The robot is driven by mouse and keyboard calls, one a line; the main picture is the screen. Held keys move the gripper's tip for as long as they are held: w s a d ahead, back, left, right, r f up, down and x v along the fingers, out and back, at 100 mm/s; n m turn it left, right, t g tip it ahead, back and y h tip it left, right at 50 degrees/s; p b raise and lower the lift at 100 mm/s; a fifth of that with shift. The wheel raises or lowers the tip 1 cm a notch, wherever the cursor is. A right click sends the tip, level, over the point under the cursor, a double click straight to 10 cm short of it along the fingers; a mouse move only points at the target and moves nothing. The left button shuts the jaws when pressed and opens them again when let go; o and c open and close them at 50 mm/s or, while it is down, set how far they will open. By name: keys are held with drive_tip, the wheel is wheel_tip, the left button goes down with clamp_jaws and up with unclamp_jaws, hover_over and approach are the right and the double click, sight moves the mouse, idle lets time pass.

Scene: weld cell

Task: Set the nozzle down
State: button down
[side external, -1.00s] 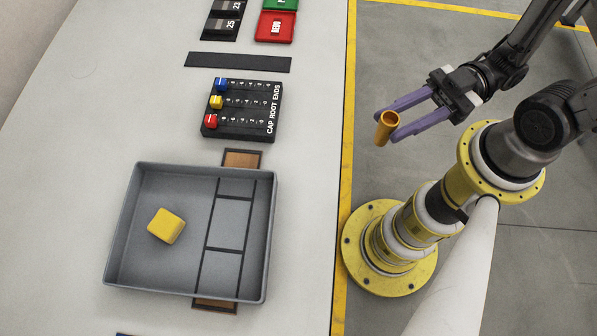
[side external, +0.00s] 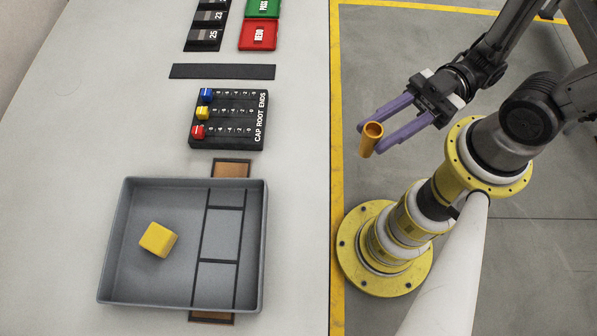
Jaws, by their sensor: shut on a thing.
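The nozzle (side external: 370,140) is a short copper-orange tube with an open upper end, slightly tilted. My gripper (side external: 376,134) has purple fingers and is shut on the nozzle near their tips. It holds the nozzle in the air to the right of the table edge, on the side of the yellow-based arm stand. The nozzle is clear of the table and touches nothing but the fingers.
A grey tray (side external: 118,240) with a yellow block (side external: 158,239) and several compartments on its right sits on the pale table (side external: 60,200).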

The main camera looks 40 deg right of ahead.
hover_over(300, 187)
drive_tip(key=s+d, duration=0.3)
drive_tip(key=d, duration=0.1)
wheel_tip(300, 187, down, 4)
drive_tip(key=w+a+f, duration=0.2)
drive_tip(key=a+f, duration=0.1)
drive_tip(key=shift+w+f, duration=0.15)
drive_tip(key=shift+f, duration=0.1)
drive_tip(key=f, duration=0.2)
drive_tip(key=a+f, duration=0.1)
drive_tip(key=shift+w, duration=0.3)
drive_tip(key=shift+f, duration=0.55)
drive_tip(key=shift+f, duration=0.25)
drive_tip(key=c, duration=0.6)
unclamp_jaws()
drive_tip(key=shift+d, duration=0.1)
